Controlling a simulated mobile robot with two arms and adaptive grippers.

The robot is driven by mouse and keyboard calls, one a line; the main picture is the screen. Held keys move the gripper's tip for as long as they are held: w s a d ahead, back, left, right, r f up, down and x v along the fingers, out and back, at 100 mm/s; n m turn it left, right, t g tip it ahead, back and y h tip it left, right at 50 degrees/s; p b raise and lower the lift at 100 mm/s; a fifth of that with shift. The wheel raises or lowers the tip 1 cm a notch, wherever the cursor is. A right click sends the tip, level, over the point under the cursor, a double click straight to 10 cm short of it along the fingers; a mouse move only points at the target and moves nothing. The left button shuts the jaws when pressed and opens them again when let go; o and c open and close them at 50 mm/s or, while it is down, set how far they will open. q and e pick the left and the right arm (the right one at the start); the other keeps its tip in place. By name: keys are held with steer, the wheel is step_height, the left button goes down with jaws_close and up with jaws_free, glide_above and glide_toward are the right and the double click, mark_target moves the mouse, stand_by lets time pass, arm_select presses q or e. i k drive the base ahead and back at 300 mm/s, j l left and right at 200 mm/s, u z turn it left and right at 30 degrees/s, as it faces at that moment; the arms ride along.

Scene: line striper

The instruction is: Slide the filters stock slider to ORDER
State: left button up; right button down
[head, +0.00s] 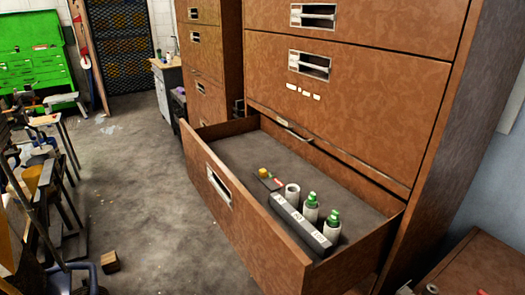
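A brown drawer (228,192) stands open at the bottom of a tall brown cabinet. In it, near the front right, is a small dark strip with a yellow piece (264,172) at one end and a red patch (279,181) at the other. It may be the stock slider, but its markings are too small to read. Beside it are a white cylinder (292,194) and two white canisters with green tops (311,209) (332,225). A long dark rail (290,212) with small white labels runs in front of them. Neither of my grippers is in view.
Closed drawers (345,85) rise above the open one. A green tool chest (35,65) stands at the far left. Cluttered stands (45,180) line the left side. The grey floor (135,180) between is mostly clear, with a small wooden block (110,262) on it.

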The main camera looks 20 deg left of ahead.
mark_target(262, 173)
steer(key=i+j, duration=0.1)
steer(key=j, duration=0.45)
steer(key=i+j, duration=0.15)
steer(key=j, duration=0.4)
steer(key=i+j+z, duration=0.1)
steer(key=j, duration=0.45)
steer(key=i+j, duration=0.15)
steer(key=j, duration=0.4)
steer(key=i+j, duration=0.1)
steer(key=j, duration=0.45)
steer(key=z, duration=0.05)
